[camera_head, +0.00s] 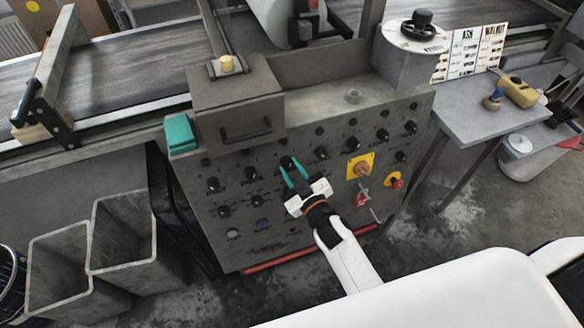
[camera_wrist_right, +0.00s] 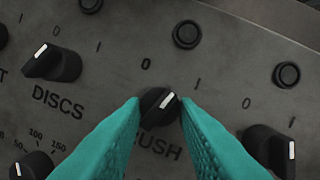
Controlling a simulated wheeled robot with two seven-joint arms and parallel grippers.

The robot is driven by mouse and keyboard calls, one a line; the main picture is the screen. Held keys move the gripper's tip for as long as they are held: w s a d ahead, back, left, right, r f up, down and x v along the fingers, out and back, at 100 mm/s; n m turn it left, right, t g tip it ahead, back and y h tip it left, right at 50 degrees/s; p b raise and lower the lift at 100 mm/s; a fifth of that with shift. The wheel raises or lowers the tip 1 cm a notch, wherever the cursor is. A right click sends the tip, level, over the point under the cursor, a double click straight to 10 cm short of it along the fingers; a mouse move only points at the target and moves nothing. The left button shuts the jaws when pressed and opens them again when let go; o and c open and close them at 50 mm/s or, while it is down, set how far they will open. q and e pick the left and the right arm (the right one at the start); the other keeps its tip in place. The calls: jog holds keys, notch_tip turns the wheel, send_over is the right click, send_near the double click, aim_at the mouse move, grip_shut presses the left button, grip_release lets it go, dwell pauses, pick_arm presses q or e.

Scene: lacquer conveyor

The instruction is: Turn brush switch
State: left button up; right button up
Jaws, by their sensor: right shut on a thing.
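The brush switch (camera_wrist_right: 158,104) is a black rotary knob with a white pointer mark on the grey control panel (camera_head: 330,140). Its label is partly covered, with "RUSH" readable below it. Its mark points up and to the right, toward the "I"; a "0" is printed above it. My right gripper (camera_head: 290,164) has teal fingers and reaches the panel from the front. In the right wrist view its fingertips (camera_wrist_right: 160,108) are shut on the knob, one on each side. My left gripper is not in view.
The discs knob (camera_wrist_right: 52,63) is to the left of the held knob, with another knob (camera_wrist_right: 270,148) at right. A yellow-backed switch (camera_head: 360,167) and a red emergency button (camera_head: 396,184) are further right. Grey bins (camera_head: 130,240) stand at left, a side table (camera_head: 470,118) at right.

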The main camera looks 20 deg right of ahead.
jog(key=n+p, duration=0.1)
jog(key=n, duration=0.1)
jog(key=n+p, duration=0.1)
jog(key=n, duration=0.1)
jog(key=n+g+p, duration=0.1)
jog(key=n, duration=0.1)
jog(key=shift+d+r+y, duration=0.15)
jog(key=shift+r+y, duration=0.1)
jog(key=shift+y, duration=0.05)
jog(key=shift+n+g+p, duration=0.4)
jog(key=shift+n+p, duration=0.5)
jog(key=shift+n, duration=1.1)
jog(key=shift+y, duration=0.3)
jog(key=o, duration=1)
jog(key=shift+c, duration=0.2)
jog(key=b+v, duration=0.1)
jog(key=v, duration=1.1)
